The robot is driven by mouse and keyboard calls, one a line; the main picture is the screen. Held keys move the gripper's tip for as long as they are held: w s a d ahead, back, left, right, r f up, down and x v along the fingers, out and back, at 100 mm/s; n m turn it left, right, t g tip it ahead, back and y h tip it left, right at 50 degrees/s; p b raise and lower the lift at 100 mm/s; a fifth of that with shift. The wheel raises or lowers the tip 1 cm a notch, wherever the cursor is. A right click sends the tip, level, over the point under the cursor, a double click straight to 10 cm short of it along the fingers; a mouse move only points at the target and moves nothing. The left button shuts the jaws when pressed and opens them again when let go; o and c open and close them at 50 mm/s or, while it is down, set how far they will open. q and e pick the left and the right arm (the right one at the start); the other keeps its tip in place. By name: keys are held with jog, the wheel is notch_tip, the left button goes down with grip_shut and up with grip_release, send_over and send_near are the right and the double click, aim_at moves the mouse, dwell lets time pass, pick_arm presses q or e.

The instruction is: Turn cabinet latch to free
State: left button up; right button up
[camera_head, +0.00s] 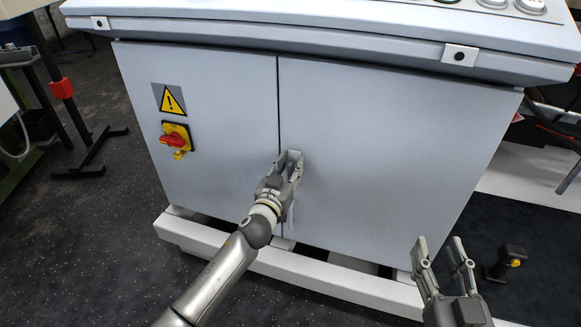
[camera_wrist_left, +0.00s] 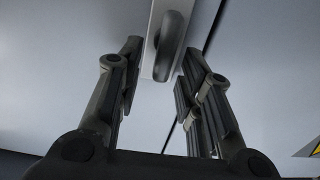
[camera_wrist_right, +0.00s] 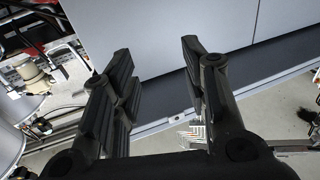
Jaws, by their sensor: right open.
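The grey cabinet (camera_head: 390,150) has two doors that look closed, with a dark seam between them. The latch shows in the left wrist view as a dark rounded handle (camera_wrist_left: 173,45) on a light plate, close to the door seam. My left gripper (camera_head: 288,160) is at the latch beside the seam and hides most of it in the head view. In the left wrist view its fingers (camera_wrist_left: 158,68) are apart, with the handle lying between or just beyond their tips; contact cannot be told. My right gripper (camera_head: 443,249) is open and empty, low at the right, in front of the cabinet's lower corner.
A red rotary switch (camera_head: 173,141) on a yellow plate and a warning sign (camera_head: 170,99) are on the left door. A white base rail (camera_head: 300,270) runs along the cabinet's foot. A black post with a yellow mark (camera_head: 511,262) stands at the right.

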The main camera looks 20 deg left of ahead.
pick_arm(q)
jog(key=shift+w, duration=0.65)
pick_arm(e)
jog(key=shift+a+r+t, duration=0.1)
jog(key=shift+r+t, duration=0.3)
jog(key=shift+r, duration=0.3)
pick_arm(q)
grip_shut()
